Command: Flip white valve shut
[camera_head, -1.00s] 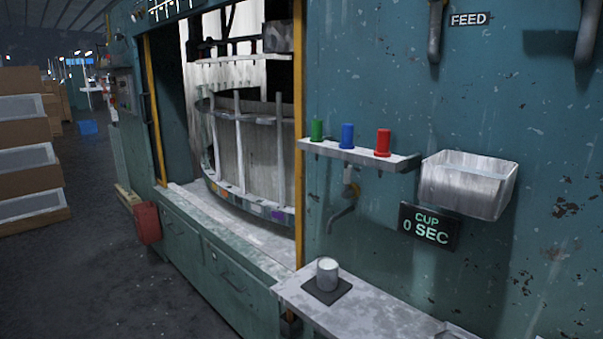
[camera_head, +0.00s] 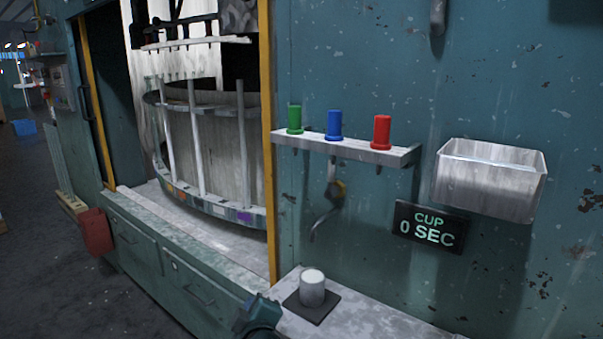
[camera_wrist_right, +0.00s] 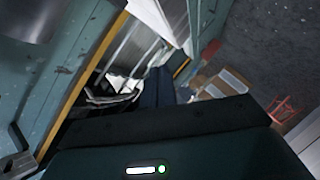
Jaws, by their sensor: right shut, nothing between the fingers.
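I cannot pick out a clearly white valve. A grey tap (camera_head: 320,222) with a small yellowish part hangs on the teal wall below the shelf in the head view. A grey lever (camera_head: 438,14) is cut off by the top edge. My right gripper (camera_head: 262,314) shows only in part at the bottom of the head view, left of the small ledge and well below the tap. In the right wrist view its dark fingers (camera_wrist_right: 158,86) are together with nothing between them. My left gripper is not in view.
A shelf (camera_head: 402,156) carries green, blue and red knobs. Right of it are a metal bin (camera_head: 490,180) and a "CUP 0 SEC" display (camera_head: 431,227). A grey cup (camera_head: 312,287) stands on a dark pad on the ledge (camera_head: 375,322). The yellow-edged machine opening is at left.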

